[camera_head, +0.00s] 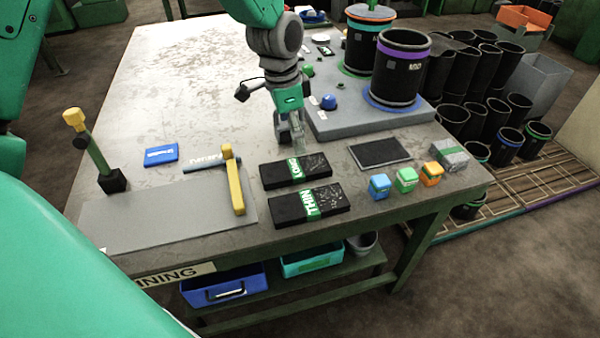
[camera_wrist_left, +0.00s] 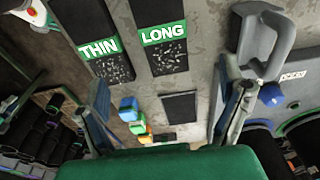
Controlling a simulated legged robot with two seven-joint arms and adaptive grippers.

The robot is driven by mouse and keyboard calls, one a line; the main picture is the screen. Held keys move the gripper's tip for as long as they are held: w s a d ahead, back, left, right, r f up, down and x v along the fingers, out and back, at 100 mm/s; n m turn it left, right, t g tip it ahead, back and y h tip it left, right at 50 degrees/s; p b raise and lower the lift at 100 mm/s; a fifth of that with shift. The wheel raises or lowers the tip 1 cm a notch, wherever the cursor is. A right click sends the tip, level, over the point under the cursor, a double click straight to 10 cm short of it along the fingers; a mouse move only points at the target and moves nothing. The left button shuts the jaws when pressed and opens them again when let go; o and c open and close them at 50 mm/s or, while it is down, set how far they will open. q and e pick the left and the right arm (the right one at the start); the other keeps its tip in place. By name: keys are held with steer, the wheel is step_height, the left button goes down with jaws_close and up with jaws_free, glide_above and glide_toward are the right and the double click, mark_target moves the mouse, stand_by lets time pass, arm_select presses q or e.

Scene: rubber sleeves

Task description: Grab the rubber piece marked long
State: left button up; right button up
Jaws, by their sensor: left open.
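The rubber piece marked LONG (camera_head: 314,163) is a flat black piece with a green label, lying on the table; in the left wrist view it shows at the top centre (camera_wrist_left: 168,60). The black piece marked THIN (camera_head: 332,197) lies parallel in front of it; it shows left of LONG in the left wrist view (camera_wrist_left: 96,22). My left gripper (camera_head: 291,139) hangs just behind the LONG piece, apart from it. Its two fingers are spread and empty, with bare table and a black pad between them in the left wrist view (camera_wrist_left: 165,105). My right gripper is not in view.
A grey platform (camera_head: 360,122) with black cylinders stands behind and right. A black pad (camera_head: 380,152), blue (camera_head: 380,186), green (camera_head: 406,180) and orange (camera_head: 432,173) cubes and a grey block (camera_head: 450,155) lie right. A yellow-handled tool (camera_head: 235,185) lies left. The table's back left is clear.

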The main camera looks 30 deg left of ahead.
arm_select(q)
glide_above(295, 167)
steer(key=f, duration=0.6)
steer(key=shift+s+a+f, duration=0.15)
steer(key=shift+a+f, duration=0.2)
steer(key=f, duration=0.2)
steer(key=d+f+b, duration=0.1)
steer(key=f, duration=0.2)
steer(key=shift+w, duration=0.2)
steer(key=shift+a, duration=0.1)
steer(key=shift+a, duration=0.1)
steer(key=shift+s+a, duration=0.1)
steer(key=c, duration=1.2)
steer(key=shift+c, duration=1.4)
